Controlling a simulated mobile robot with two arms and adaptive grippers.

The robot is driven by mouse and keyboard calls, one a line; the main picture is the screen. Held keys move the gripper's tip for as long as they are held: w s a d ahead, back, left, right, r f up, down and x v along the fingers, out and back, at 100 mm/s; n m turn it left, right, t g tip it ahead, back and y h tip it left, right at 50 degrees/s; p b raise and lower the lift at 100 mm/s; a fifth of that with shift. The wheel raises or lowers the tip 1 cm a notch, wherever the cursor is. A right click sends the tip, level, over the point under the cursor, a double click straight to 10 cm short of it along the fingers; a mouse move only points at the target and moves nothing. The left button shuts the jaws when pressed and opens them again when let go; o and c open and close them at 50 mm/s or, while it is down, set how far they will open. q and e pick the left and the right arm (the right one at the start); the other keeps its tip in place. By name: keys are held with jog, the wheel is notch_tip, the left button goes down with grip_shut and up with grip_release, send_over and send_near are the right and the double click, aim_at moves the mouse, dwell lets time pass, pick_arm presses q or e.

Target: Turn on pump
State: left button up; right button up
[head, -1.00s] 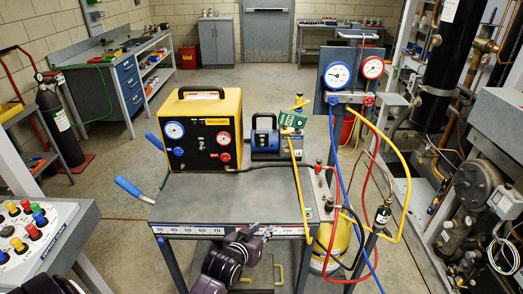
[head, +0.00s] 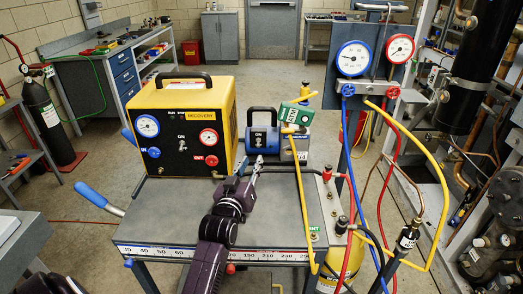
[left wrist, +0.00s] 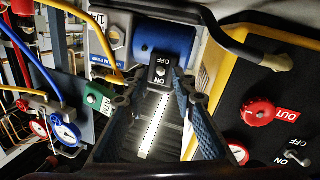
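The pump (head: 265,140) is a blue unit with a black handle, standing on the cart top right of the yellow recovery machine. Its switch (head: 259,138) faces me; in the left wrist view this small black ON/OFF switch (left wrist: 160,71) sits on a dark plate, its lever position too small to tell. My left gripper (head: 252,168) is in front of the pump, just below the switch. In the left wrist view its two fingers (left wrist: 162,88) are apart with nothing between them, the switch just beyond the tips. My right gripper is not in view.
The yellow recovery machine (head: 186,102) stands close left, with its own switch and knobs. A green-tagged valve (head: 293,114) and a yellow hose (head: 302,190) are close right. Gauges (head: 354,58) and more hoses hang further right. The cart top (head: 165,205) is clear at front left.

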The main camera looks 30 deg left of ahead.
aim_at(258, 147)
pick_arm(q)
jog(key=w, duration=0.1)
jog(key=w+a+r, duration=0.1)
jog(key=shift+w+r, duration=0.2)
jog(key=shift+w, duration=0.2)
jog(key=x, duration=0.2)
jog(key=shift+w+a+f, duration=0.2)
jog(key=shift+w+f, duration=0.05)
jog(key=shift+w, duration=0.1)
jog(key=shift+w+a+p, duration=0.1)
jog(key=shift+w+p, duration=0.2)
jog(key=shift+w, duration=0.05)
jog(key=shift+w+a, duration=0.1)
jog(key=shift+w, duration=0.2)
jog(key=c, duration=0.5)
grip_shut()
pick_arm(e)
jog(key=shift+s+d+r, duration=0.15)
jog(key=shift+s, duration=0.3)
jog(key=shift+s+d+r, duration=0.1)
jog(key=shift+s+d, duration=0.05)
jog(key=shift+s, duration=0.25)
